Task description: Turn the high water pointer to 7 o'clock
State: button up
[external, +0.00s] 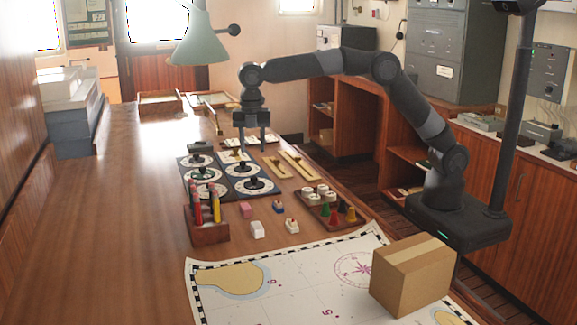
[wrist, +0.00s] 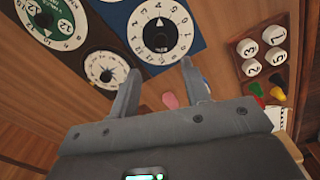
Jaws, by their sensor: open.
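Dark dial panels with several round dials lie on the table in the external view. My gripper (external: 252,148) points down above the far right part of the panels. Its fingers (wrist: 160,78) are apart with nothing between them.
A tray of white numbered pieces and coloured pegs (external: 324,208) and a pencil box (external: 208,225) stand near the panels. Small blocks (external: 257,229) lie in front. A cardboard box (external: 412,275) stands on the chart (external: 300,275). A lamp (external: 200,42) hangs behind. The table's left is clear.

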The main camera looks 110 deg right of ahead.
aim_at(254, 177)
notch_tip(254, 177, down, 10)
jog(key=shift+r, duration=0.25)
grip_shut()
dwell(0.5)
jog(key=shift+m, duration=0.4)
